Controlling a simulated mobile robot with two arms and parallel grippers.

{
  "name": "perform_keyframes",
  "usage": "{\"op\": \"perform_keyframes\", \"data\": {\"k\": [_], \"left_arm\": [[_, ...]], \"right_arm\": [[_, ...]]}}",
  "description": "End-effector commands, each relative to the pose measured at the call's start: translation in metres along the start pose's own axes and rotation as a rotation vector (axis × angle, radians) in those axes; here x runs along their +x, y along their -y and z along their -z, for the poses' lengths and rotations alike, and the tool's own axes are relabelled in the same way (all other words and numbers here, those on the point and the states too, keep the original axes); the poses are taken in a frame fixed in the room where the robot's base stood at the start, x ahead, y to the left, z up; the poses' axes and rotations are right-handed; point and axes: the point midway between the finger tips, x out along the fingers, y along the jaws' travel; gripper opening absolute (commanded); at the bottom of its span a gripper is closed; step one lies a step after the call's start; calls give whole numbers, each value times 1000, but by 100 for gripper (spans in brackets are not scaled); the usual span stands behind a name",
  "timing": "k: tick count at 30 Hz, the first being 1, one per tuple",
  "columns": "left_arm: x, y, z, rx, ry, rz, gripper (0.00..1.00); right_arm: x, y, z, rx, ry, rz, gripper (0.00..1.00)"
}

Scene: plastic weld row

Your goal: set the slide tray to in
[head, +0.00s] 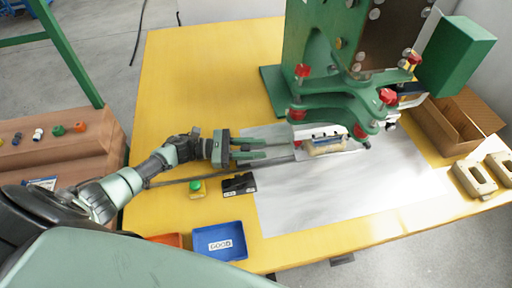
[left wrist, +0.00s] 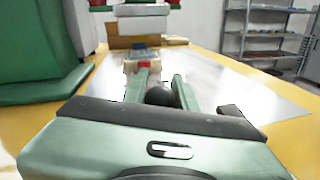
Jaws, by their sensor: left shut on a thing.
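The slide tray (head: 303,133) is a pale metal plate below the green press head, with a beige part with a dark and blue top (head: 326,144) on it. My left gripper (head: 278,149) reaches in from the left, at the tray's left side. In the left wrist view its two fingers (left wrist: 163,92) stand on both sides of a dark round knob (left wrist: 159,94) and are shut on it. The tray's near end lies just beyond the fingertips there. The knob is hard to see in the head view. My right gripper is not in view.
The green press (head: 330,50) stands over the far side of the yellow table (head: 190,70). A green button (head: 196,186), a black box (head: 239,184) and a blue bin (head: 219,241) are near my left arm. A cardboard box (head: 455,125) is at the right. The grey sheet's front is clear.

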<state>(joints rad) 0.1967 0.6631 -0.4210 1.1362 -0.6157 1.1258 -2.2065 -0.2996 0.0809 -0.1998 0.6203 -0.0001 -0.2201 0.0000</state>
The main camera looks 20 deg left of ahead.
Motion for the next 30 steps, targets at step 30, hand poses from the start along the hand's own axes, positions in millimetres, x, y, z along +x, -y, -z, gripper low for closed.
{"op": "perform_keyframes", "data": {"k": [30], "left_arm": [[40, -8, 4, 3, 4, 1, 0]], "right_arm": [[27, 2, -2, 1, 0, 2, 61]]}}
